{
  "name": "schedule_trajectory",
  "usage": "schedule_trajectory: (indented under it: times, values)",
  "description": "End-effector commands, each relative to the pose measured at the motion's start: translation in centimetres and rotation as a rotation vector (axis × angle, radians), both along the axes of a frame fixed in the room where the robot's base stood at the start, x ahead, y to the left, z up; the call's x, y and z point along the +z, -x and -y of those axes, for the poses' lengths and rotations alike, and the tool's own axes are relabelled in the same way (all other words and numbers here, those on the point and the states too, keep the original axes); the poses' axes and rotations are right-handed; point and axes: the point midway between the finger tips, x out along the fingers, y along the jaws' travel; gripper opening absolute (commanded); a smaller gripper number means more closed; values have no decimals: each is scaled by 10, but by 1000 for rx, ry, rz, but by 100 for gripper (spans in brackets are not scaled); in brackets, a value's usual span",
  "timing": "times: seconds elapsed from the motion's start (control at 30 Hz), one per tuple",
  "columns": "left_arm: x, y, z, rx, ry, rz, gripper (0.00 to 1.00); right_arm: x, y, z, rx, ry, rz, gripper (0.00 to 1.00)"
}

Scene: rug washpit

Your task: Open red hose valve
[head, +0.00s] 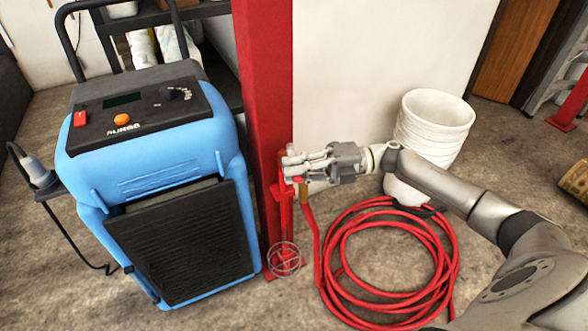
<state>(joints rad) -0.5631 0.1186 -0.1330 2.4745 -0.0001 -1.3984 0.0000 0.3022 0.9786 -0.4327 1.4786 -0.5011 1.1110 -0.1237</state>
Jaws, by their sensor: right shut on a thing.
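The red hose valve (298,180) is on the front of the red post, mostly hidden by my right gripper. My right gripper (290,167) comes in from the right and its fingers are shut on the valve's red handle. A brass-coloured fitting shows just below the fingers. A red hose (331,262) runs down from there and lies in a large coil on the floor. How far the handle is turned cannot be told. My left gripper is not in view.
A blue machine (150,143) with a black grille stands left of the red post (265,100). A stack of white buckets (436,120) stands behind my right arm against the white wall. A round wire piece (284,260) is at the post's foot.

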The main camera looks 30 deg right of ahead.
Motion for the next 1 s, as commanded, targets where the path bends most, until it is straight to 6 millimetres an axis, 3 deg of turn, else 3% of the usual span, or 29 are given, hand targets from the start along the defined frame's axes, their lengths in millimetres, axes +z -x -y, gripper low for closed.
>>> schedule_trajectory:
  times: [0.23, 0.27, 0.4, 0.77, 1.0]
  values:
    - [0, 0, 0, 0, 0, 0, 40, -1, 0, 0, 0, 2, -2, 0]
    - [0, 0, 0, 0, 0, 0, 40, -1, 0, 0, 0, 2, -2, 13]
    - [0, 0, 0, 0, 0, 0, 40, -1, 0, 0, 0, 1, -1, 31]
    - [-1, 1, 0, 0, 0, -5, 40, -1, 1, 3, -1, 1, 0, 31]
    - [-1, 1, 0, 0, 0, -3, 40, -1, 11, 39, -4, 3, -4, 31]
